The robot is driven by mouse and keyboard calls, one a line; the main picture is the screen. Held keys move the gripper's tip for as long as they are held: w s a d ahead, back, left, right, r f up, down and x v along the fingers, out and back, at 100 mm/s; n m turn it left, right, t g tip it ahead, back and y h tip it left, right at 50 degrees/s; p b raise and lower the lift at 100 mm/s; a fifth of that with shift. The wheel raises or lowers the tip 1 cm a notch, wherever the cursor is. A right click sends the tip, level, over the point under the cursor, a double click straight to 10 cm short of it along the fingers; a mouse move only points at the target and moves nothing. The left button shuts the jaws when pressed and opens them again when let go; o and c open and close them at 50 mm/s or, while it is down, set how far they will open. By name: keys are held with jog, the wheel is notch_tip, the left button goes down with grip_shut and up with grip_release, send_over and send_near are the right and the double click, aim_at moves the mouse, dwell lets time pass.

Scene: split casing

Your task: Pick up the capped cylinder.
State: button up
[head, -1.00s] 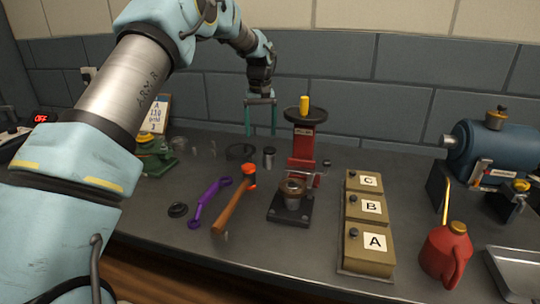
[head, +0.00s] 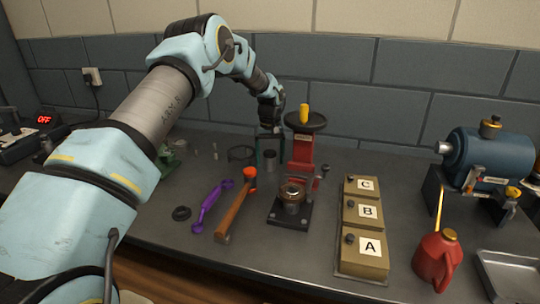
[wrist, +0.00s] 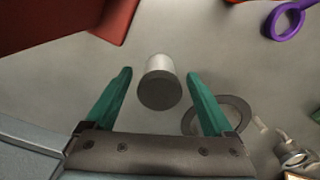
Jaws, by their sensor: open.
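The capped cylinder (wrist: 160,85) is a small pale metal cylinder with a dark cap. In the wrist view it lies between and slightly beyond the tips of my gripper's green fingers (wrist: 159,78), with a gap on each side. My gripper is open and empty. In the head view the cylinder (head: 270,161) stands on the bench behind the hammer, left of the red press. My gripper (head: 269,153) is lowered over it there, with a finger on either side in the picture; exact depth is hard to tell.
The red press (head: 303,150) stands close on the right of my gripper. A dark ring (head: 242,154) lies just left of the cylinder. A hammer (head: 236,207) and a purple wrench (head: 211,205) lie in front. Boxes marked A, B and C (head: 362,225) stand to the right.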

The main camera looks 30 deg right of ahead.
jog(key=shift+f, duration=0.45)
jog(key=shift+c, duration=0.2)
grip_shut()
